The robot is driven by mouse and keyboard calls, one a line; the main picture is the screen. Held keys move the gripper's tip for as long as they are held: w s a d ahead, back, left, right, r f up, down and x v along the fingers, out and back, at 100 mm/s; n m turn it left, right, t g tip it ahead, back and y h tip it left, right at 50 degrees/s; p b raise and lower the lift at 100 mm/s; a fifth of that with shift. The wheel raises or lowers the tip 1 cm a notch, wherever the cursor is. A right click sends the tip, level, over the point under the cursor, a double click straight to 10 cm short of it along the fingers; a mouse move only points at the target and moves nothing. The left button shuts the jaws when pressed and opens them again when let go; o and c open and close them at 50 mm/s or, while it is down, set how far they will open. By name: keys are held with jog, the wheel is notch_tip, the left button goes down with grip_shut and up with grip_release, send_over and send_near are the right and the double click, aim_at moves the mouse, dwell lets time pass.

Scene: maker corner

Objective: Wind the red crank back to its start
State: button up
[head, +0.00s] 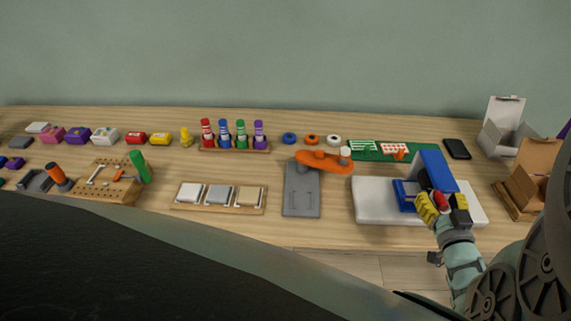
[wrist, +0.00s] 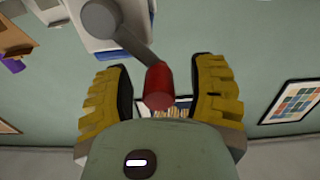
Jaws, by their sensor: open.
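The red crank handle (head: 440,199) is on the near side of a blue machine (head: 434,171), which stands on a white base (head: 374,201) at the right of the bench. In the wrist view the red handle (wrist: 158,87) hangs from a grey crank arm (wrist: 138,48) that slants down from a round grey hub. My gripper (head: 441,210) has yellow padded fingers and is open. In the wrist view my gripper (wrist: 165,95) has one finger on each side of the red handle, with a gap visible on both sides.
An orange-topped grey device (head: 301,199) stands left of the white base. A green board (head: 372,157) lies behind it, and a black phone-like slab (head: 457,149) lies at the back right. An open cardboard box (head: 527,190) stands to the right. The bench's front edge is close to my arm.

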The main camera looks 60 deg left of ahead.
grip_shut()
dwell(0.4)
jog(key=shift+r+p, duration=0.15)
jog(key=shift+p, duration=0.25)
jog(key=shift+w+d+r+m+p, duration=0.2)
jog(key=shift+w+r+m+p, duration=0.1)
jog(key=shift+m+p, duration=0.35)
jog(key=shift+w+d+r+m+p, duration=0.1)
jog(key=shift+w+d+m+p, duration=0.2)
jog(key=shift+m, duration=0.4)
jog(key=shift+w+d+r+m+p, duration=0.1)
jog(key=shift+w+d+m+p, duration=0.1)
jog(key=shift+m+p, duration=0.35)
jog(key=shift+w+d+m+p, duration=0.15)
jog(key=shift+w+m+p, duration=0.1)
jog(key=shift+m, duration=0.55)
jog(key=shift+w+d+m, duration=0.2)
jog(key=shift+w+m, duration=0.05)
jog(key=shift+m, duration=0.35)
jog(key=shift+w+d+m, duration=0.3)
jog(key=shift+w+m, duration=0.05)
jog(key=shift+m, duration=0.35)
